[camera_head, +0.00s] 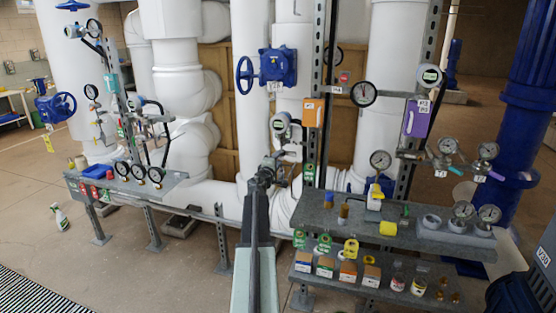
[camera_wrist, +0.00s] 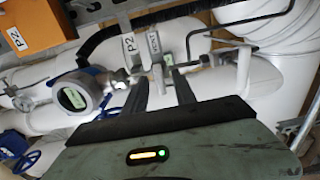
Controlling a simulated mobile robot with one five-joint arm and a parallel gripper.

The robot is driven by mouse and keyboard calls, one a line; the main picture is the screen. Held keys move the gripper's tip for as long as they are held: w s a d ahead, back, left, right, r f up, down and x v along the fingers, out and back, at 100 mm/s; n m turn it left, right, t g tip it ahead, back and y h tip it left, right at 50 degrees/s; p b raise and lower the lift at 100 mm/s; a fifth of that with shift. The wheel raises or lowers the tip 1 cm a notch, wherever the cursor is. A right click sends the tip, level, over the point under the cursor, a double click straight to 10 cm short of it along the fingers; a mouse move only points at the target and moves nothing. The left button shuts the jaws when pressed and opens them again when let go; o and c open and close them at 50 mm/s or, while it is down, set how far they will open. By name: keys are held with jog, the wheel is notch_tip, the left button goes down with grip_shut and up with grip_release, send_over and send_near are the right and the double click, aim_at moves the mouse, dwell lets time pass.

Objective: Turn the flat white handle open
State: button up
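Two narrow flat whitish pieces stand side by side ahead of my gripper in the wrist view: one marked P2 (camera_wrist: 129,44), the other with small lettering (camera_wrist: 154,45). I cannot tell for sure which is the flat white handle. My gripper (camera_wrist: 160,78) has its two dark fingers apart with nothing clearly held between them. The fingertips are just below these pieces in the picture; whether they touch is unclear. In the head view my gripper (camera_head: 268,166) is at the small piping in the middle, and my arm hides part of it.
A round gauge with a blue housing (camera_wrist: 80,98) is left of the fingers, and an orange box (camera_wrist: 38,25) is at the upper left. Thin dark and metal tubes cross behind. In the head view, a grey shelf (camera_head: 325,230) with bottles and boxes stands to the right.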

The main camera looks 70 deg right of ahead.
jog(key=shift+d, duration=1.1)
jog(key=shift+a, duration=0.1)
grip_shut()
jog(key=shift+n, duration=0.3)
jog(key=n, duration=1.3)
jog(key=shift+n, duration=2.1)
